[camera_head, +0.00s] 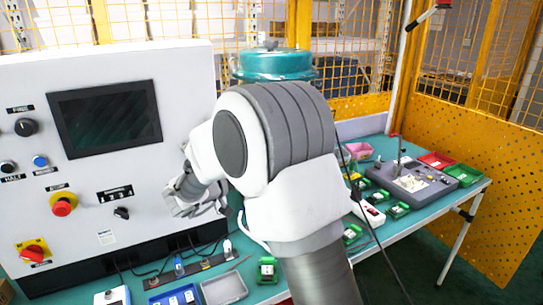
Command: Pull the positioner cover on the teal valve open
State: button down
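The teal valve (275,66) stands at the back, behind my arm. Only its round teal top with a small dark fitting shows. My arm covers its lower part, and I cannot make out the positioner cover. My gripper (192,200) is at the left of my arm, in front of the white control panel and lower than the teal top. It is small and partly hidden by my wrist, so I cannot tell whether its fingers are open or shut. I see nothing clearly held in it.
The white control panel (185,90) with a dark screen (105,118) and knobs fills the left. The teal table (415,228) carries green boxes, a grey tray (224,288) and a grey device (412,184). A yellow mesh fence (455,60) stands behind.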

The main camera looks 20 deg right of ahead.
jog(key=shift+w+d+r, duration=0.1)
jog(key=shift+w+r, duration=0.05)
jog(key=shift+w, duration=0.05)
jog(key=c, duration=1)
grip_release()
jog(key=shift+w+d, duration=0.15)
jog(key=shift+w, duration=0.05)
jog(key=shift+o, duration=0.2)
jog(key=shift+s+f, duration=0.1)
jog(key=shift+f, duration=0.1)
jog(key=v, duration=1.7)
jog(key=shift+a, duration=0.25)
jog(key=shift+s+r, duration=0.1)
